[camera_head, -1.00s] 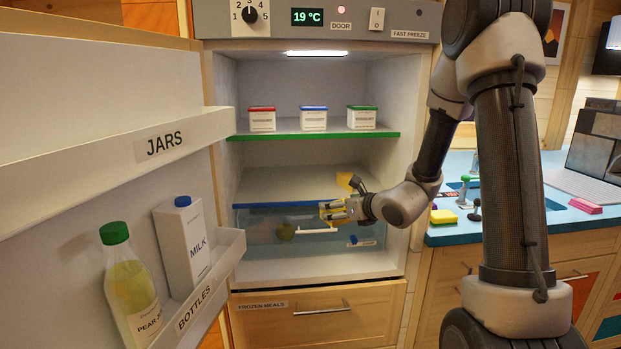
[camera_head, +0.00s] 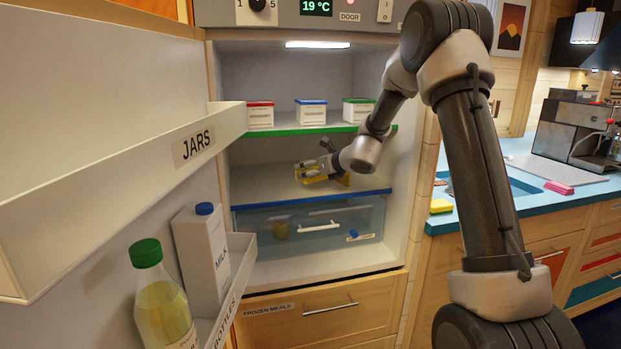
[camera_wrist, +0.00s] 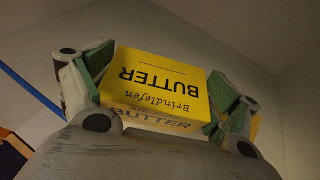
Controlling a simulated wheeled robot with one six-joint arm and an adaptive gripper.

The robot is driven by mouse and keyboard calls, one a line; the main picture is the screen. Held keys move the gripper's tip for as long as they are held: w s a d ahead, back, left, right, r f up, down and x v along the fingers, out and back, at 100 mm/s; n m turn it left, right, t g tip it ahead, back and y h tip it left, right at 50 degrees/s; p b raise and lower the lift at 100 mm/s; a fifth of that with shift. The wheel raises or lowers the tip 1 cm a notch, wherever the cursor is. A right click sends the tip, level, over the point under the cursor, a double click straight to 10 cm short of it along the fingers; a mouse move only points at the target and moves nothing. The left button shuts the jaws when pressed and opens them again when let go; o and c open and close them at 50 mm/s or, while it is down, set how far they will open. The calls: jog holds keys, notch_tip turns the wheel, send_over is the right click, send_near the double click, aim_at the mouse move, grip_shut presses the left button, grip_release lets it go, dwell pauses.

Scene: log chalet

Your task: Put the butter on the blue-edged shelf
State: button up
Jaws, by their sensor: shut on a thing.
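The butter is a yellow box (camera_wrist: 165,75) with dark lettering, which reads upside down in the wrist view. My gripper (camera_head: 308,174) is shut on it, with a finger on each side of the box. In the head view my gripper is inside the open fridge, above the blue-edged shelf (camera_head: 258,188) and below the green-edged shelf. The butter is small there and hard to separate from the yellow on my gripper. I cannot tell how large the gap is between butter and shelf. A blue edge (camera_wrist: 28,90) runs along the left of the wrist view.
The green-edged shelf (camera_head: 285,131) above holds three yoghurt tubs. A clear drawer (camera_head: 275,245) sits below the blue edge. The open door (camera_head: 110,170), with milk (camera_head: 203,255) and a juice bottle (camera_head: 163,305), stands at left. The visible blue-edged shelf surface looks clear.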

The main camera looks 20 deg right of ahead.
jog(key=shift+w+a, duration=0.2)
jog(key=shift+w, duration=0.35)
jog(key=shift+w+f, duration=0.1)
jog(key=shift+f, duration=0.05)
jog(key=shift+a+f, duration=0.1)
jog(key=shift+f, duration=1.5)
jog(key=shift+f, duration=0.1)
jog(key=o, duration=1.1)
jog(key=shift+c, duration=0.2)
